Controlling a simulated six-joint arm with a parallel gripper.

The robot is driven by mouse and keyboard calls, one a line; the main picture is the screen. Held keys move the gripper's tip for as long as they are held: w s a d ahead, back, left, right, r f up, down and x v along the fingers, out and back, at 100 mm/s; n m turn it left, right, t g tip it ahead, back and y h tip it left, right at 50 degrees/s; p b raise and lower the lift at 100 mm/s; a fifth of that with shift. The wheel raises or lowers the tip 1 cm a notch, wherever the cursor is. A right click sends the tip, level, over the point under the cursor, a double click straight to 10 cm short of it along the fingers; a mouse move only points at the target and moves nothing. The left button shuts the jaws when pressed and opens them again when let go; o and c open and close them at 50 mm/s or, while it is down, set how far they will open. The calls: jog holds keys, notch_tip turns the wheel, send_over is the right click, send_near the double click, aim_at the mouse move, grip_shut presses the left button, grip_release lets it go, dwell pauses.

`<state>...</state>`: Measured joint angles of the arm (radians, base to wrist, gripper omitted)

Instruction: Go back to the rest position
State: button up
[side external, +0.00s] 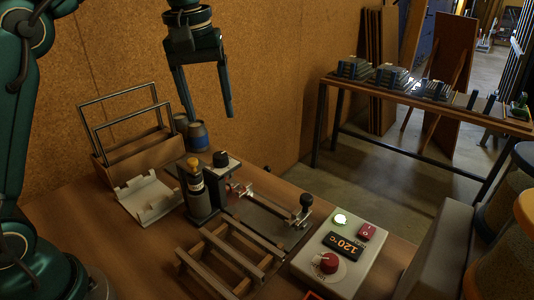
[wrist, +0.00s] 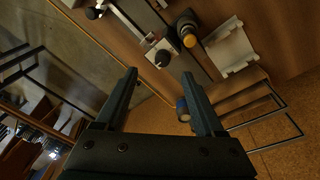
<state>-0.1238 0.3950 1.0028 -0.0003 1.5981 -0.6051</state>
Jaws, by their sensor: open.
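My gripper (side external: 208,112) hangs high above the bench, its two long fingers spread apart with nothing between them. In the wrist view my gripper (wrist: 162,82) also shows open and empty. Below it stand a dark bottle with a yellow cap (side external: 194,172) and a clamp fixture with a black knob (side external: 306,202). The bottle's yellow cap also shows in the wrist view (wrist: 189,40). No rest position is marked in either view.
A control box (side external: 338,248) reading 120°C with a lit green button stands at the front right. A slatted wooden rack (side external: 222,262) lies at the front. A white holder (side external: 148,200) and blue jars (side external: 197,134) are near the frames. The cork wall (side external: 270,60) is behind my gripper.

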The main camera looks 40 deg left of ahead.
jog(key=s+d+m+t, duration=0.1)
jog(key=s+d+m, duration=0.1)
jog(key=s, duration=0.5)
jog(key=s+d+f+m+t, duration=0.1)
jog(key=s+m+t, duration=0.1)
jog(key=s, duration=0.6)
jog(key=shift+d+m+t, duration=0.3)
jog(key=shift+d+m, duration=0.1)
jog(key=shift+m, duration=0.4)
jog(key=shift+o, duration=1.2)
notch_tip(320, 180, down, 6)
jog(key=s+m, duration=0.2)
jog(key=shift+s+d+r, duration=0.15)
jog(key=shift+s+r, duration=0.05)
jog(key=shift+s, duration=0.1)
jog(key=shift+o, duration=1.1)
jog(key=shift+m, duration=0.3)
jog(key=w+d+r+g, duration=0.4)
jog(key=w+d+r, duration=0.1)
jog(key=w+r, duration=0.5)
jog(key=shift+g, duration=0.6)
jog(key=w+d+f, duration=0.1)
jog(key=f, duration=0.4)
jog(key=w+d+f, duration=0.1)
jog(key=f, duration=0.4)
jog(key=w+d+f, duration=0.1)
jog(key=w+f, duration=0.1)
jog(key=f, duration=0.3)
jog(key=shift+w+f, duration=0.1)
jog(key=shift+f, duration=0.1)
